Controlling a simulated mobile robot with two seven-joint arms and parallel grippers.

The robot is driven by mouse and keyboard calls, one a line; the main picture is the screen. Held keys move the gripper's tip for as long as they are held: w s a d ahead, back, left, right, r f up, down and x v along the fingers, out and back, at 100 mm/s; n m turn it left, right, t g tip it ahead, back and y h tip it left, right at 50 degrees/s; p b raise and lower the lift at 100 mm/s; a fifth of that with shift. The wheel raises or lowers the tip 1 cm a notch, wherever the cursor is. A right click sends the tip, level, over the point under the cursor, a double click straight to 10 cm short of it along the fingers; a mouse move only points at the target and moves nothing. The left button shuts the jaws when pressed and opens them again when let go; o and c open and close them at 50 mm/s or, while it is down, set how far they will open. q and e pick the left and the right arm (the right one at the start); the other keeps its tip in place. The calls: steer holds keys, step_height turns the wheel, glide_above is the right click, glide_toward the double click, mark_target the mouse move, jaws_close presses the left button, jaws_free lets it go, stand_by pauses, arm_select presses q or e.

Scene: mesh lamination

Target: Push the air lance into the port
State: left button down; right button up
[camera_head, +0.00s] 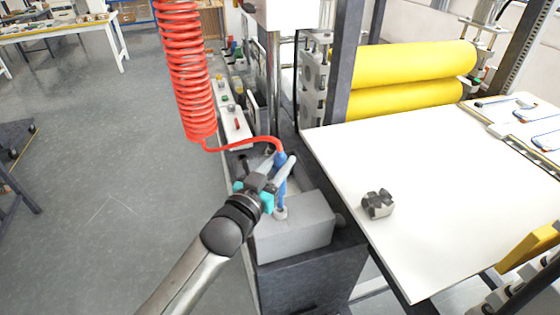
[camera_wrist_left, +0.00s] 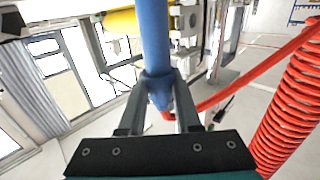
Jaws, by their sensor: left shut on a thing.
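The air lance (camera_head: 280,186) is a blue tool with a red coiled hose running from its top. My left gripper (camera_head: 279,170) is shut on it and holds it roughly upright over the grey box on the machine's side. The lance's lower end is at a small pale round fitting (camera_head: 281,212) on top of that box, which looks like the port; I cannot tell how deep it sits. In the left wrist view the blue lance (camera_wrist_left: 155,45) stands between the two fingers (camera_wrist_left: 160,100). My right gripper is not in view.
The grey box (camera_head: 300,232) stands beside a white table (camera_head: 440,240) with a small dark metal block (camera_head: 377,204) on it. The red coiled hose (camera_head: 186,70) hangs at the left. Yellow rollers (camera_head: 412,65) are behind.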

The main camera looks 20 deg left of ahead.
arm_select(q)
steer(key=shift+r, duration=0.1)
stand_by(0.7)
steer(key=shift+f+b, duration=1.9)
steer(key=shift+f, duration=1.3)
steer(key=c, duration=0.5)
jaws_free()
steer(key=shift+f, duration=0.1)
steer(key=s+a, duration=0.1)
steer(key=s, duration=0.4)
steer(key=s+a, duration=0.1)
steer(key=s, duration=0.4)
steer(key=s+a, duration=0.1)
steer(key=s, duration=0.4)
